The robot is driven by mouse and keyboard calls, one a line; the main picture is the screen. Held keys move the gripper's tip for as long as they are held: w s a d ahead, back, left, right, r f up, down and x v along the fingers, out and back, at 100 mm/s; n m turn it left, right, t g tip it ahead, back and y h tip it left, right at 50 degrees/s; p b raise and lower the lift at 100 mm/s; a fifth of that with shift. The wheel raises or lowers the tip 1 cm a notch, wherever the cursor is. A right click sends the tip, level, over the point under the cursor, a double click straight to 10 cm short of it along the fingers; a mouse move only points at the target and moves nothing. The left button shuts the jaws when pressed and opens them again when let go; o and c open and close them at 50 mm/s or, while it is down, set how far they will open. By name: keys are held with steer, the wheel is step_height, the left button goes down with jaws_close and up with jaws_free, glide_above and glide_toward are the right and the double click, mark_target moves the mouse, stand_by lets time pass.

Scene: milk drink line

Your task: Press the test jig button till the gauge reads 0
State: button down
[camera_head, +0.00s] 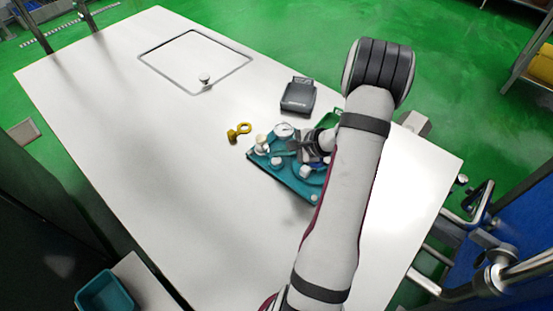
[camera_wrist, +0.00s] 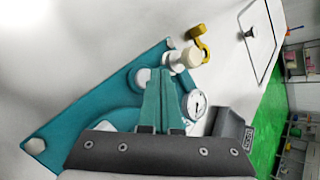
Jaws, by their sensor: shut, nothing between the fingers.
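The teal test jig (camera_head: 288,180) lies on the white table, partly hidden by my arm in the head view. Its plate (camera_wrist: 85,105) fills the left and middle of the wrist view. A round white gauge (camera_head: 284,130) stands at its far edge. The gauge face (camera_wrist: 197,104) shows a dark needle, but the figures are too small to read. A white knob (camera_head: 262,143) sits at one end and shows in the wrist view (camera_wrist: 184,61). I cannot tell which white part is the button. My gripper (camera_head: 294,148) is shut and empty over the jig, its teal fingers (camera_wrist: 161,75) together near the knob; contact is unclear.
A yellow ring-ended piece (camera_head: 240,131) lies just beyond the jig. A dark grey scale-like device (camera_head: 298,97) stands behind it. A framed panel with a small knob (camera_head: 205,79) is at the far left. The table's left and front are clear.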

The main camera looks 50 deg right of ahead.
mark_target(281, 161)
steer(key=shift+f, duration=0.4)
steer(key=shift+f, duration=0.45)
stand_by(0.6)
steer(key=shift+r, duration=0.9)
steer(key=shift+r, duration=2.5)
